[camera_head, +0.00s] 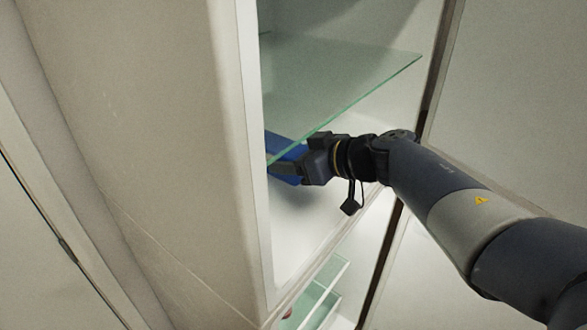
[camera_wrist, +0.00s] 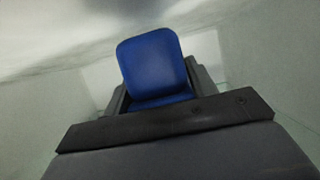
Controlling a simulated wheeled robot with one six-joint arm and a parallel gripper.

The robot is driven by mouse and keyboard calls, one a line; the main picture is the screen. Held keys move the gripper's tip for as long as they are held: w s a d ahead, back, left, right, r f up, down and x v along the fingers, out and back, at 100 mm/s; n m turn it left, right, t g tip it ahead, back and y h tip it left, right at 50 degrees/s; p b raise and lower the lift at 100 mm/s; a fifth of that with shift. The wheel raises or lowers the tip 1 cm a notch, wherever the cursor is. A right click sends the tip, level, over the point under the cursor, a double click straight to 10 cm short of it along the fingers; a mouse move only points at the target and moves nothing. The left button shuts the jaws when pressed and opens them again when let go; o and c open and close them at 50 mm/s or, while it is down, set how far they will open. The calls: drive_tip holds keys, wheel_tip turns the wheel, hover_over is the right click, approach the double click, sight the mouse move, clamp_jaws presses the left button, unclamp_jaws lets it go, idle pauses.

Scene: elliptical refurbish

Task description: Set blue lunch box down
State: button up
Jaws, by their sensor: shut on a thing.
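The blue lunch box (camera_wrist: 153,62) stands out in the middle of the wrist view, between the dark fingers of my gripper (camera_wrist: 158,95). My gripper is shut on it. In the head view, the blue lunch box (camera_head: 284,147) is partly hidden by the cabinet's side wall, the glass shelf edge and my gripper (camera_head: 285,168). My gripper reaches into the cabinet below the glass shelf. I cannot tell whether the box touches the surface beneath it.
A glass shelf (camera_head: 335,80) lies just above my gripper. The cabinet's side wall (camera_head: 248,150) is close on the left. An open door panel (camera_head: 500,110) is on the right. A lower compartment holds another glass shelf (camera_head: 318,300) with a small reddish thing.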

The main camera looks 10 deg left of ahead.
drive_tip(key=shift+f, duration=1.5)
drive_tip(key=shift+f, duration=0.1)
drive_tip(key=shift+f, duration=0.15)
drive_tip(key=o, duration=1.3)
drive_tip(key=shift+c, duration=0.2)
drive_tip(key=shift+r, duration=0.2)
drive_tip(key=shift+s+d+r, duration=0.1)
drive_tip(key=shift+d+r, duration=0.05)
drive_tip(key=shift+d, duration=0.25)
drive_tip(key=v, duration=1.1)
drive_tip(key=shift+s+d+r+b, duration=0.1)
drive_tip(key=shift+r+b, duration=0.05)
drive_tip(key=shift+b, duration=0.25)
